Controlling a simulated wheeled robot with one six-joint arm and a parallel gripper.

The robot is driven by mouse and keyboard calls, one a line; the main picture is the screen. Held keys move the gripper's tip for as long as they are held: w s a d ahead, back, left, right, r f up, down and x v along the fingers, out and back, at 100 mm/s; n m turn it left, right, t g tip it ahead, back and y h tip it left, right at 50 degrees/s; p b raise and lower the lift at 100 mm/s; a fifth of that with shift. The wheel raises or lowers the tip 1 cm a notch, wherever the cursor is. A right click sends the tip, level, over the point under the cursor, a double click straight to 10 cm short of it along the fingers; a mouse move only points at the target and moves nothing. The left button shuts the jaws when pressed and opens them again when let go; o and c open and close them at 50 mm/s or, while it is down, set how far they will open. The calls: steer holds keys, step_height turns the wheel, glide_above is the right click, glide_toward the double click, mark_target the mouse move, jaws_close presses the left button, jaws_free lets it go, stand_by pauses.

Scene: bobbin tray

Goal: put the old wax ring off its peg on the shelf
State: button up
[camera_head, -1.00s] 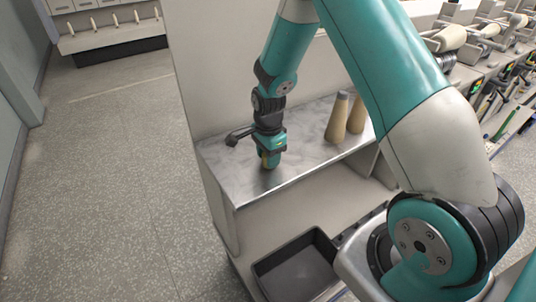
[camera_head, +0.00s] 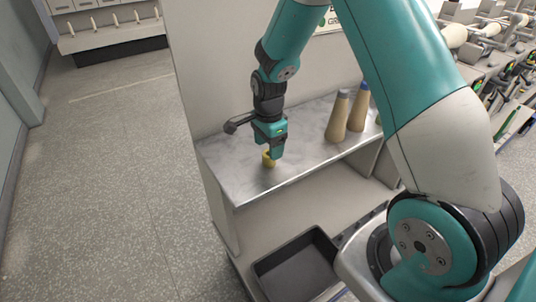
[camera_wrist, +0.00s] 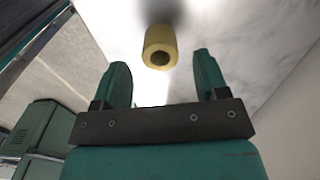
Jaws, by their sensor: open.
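The wax ring (camera_head: 268,159) is a small yellow ring standing on the grey metal shelf (camera_head: 225,158), near its left part. It also shows in the wrist view (camera_wrist: 160,47), with a dark hole in its end. My gripper (camera_head: 275,154) is just above and beside the ring in the head view. In the wrist view my gripper (camera_wrist: 165,75) is open, with its two fingers apart and the ring beyond the fingertips, between their lines. Nothing is held. No peg shows at the ring.
Two tan cones (camera_head: 338,117) (camera_head: 359,108) stand on the shelf to the right of my gripper. A dark empty tray (camera_head: 297,266) lies below the shelf front. A pale upright panel (camera_head: 215,70) rises behind the shelf. The shelf's front left is clear.

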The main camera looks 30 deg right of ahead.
steer(key=s+a+r+n, duration=0.2)
steer(key=r, duration=0.4)
steer(key=s+a+r+n, duration=0.1)
steer(key=a+r+n, duration=0.2)
steer(key=r, duration=0.3)
steer(key=s+a+r+n+y, duration=0.1)
steer(key=s+a+r+n, duration=0.1)
steer(key=s+a+n, duration=0.2)
steer(key=s+a+r+n+y, duration=0.1)
steer(key=s+a+r+n, duration=0.2)
steer(key=s+n, duration=0.6)
steer(key=s+a+r+n+y, duration=0.2)
steer(key=s+a+r+n, duration=0.1)
steer(key=s+a+n, duration=0.2)
steer(key=s+n, duration=0.2)
steer(key=s, duration=0.2)
steer(key=shift+a+b, duration=0.15)
steer(key=shift+b, duration=0.25)
steer(key=shift+w, duration=0.1)
